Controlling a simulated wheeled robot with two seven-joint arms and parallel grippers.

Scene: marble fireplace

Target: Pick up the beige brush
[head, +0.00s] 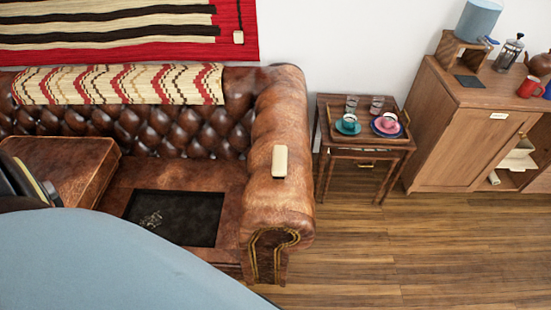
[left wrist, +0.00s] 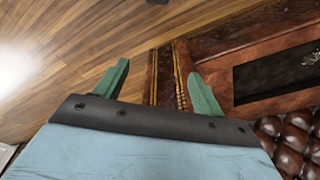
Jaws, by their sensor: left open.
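The beige brush (head: 280,161) is a small pale block. It lies on top of the brown leather sofa's right armrest (head: 282,105) in the head view. I cannot make out the brush in the left wrist view. My left gripper (left wrist: 160,85) shows there with two green fingers spread apart and nothing between them. Beyond its fingers are the wood floor and the gold-studded front of the sofa armrest (left wrist: 181,72). In the head view my blue-grey arm covers the lower left, and the left gripper's fingers are hidden. My right gripper is in neither view.
A black rectangular tray or panel (head: 176,218) lies on the sofa seat. A small side table (head: 366,147) with cups and glasses stands right of the armrest. A wooden cabinet (head: 460,130) stands farther right. Open wood floor (head: 420,250) lies in front.

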